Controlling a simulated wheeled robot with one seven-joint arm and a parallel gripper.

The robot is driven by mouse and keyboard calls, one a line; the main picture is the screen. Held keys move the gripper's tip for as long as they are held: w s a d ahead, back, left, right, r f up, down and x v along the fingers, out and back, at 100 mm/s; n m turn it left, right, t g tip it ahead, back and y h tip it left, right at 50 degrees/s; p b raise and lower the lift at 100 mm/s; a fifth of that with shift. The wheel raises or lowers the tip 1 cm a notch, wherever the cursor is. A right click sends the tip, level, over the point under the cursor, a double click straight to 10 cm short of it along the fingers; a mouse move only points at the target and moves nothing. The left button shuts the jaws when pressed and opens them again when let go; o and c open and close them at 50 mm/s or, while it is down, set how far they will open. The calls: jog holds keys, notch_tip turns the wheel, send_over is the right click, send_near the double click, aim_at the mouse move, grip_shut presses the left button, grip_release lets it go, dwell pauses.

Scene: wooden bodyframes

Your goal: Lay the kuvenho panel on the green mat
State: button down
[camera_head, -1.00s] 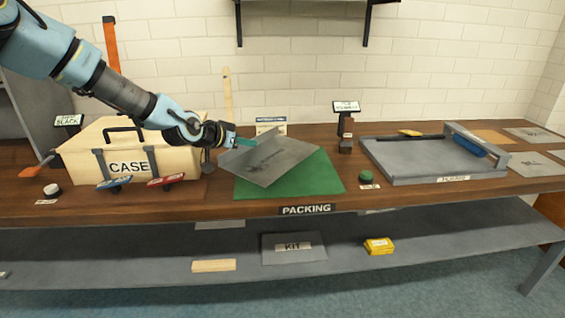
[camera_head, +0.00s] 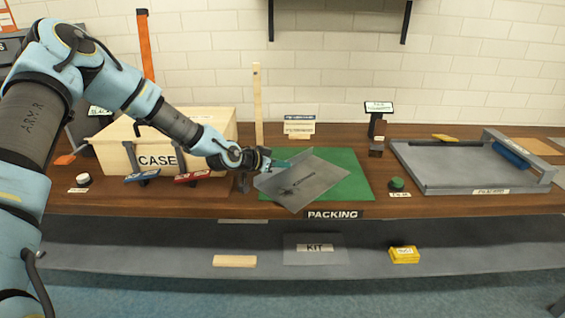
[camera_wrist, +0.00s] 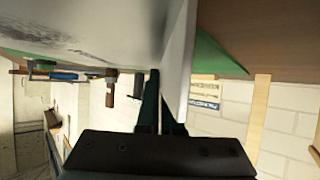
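The grey panel (camera_head: 312,184) has dark lettering too small to read surely and a raised flange along its left and back side. It is tilted over the left and front part of the green mat (camera_head: 352,183), its lowest corner crossing the mat's front edge. I cannot tell whether that corner touches anything. My gripper (camera_head: 284,164) is shut on the panel's flange at its back left. In the wrist view my fingers (camera_wrist: 164,102) pinch the panel (camera_wrist: 179,75), which hides much of the mat (camera_wrist: 219,58).
A cream case (camera_head: 213,122) with blue and red tags stands left of the mat. A green button (camera_head: 397,184) and a dark sign stand (camera_head: 374,128) are to the right, then a grey tray (camera_head: 455,180). A wooden upright (camera_head: 257,105) rises behind. A PACKING label (camera_head: 332,215) marks the front edge.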

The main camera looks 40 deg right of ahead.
jog(key=c, duration=1.5)
grip_release()
jog(key=shift+f, duration=0.15)
jog(key=shift+c, duration=0.2)
jog(key=o, duration=0.5)
jog(key=shift+c, duration=0.2)
jog(key=shift+r, duration=0.25)
jog(key=b+v, duration=0.2)
jog(key=v, duration=1)
jog(key=shift+f, duration=0.1)
jog(key=shift+a+f, duration=0.1)
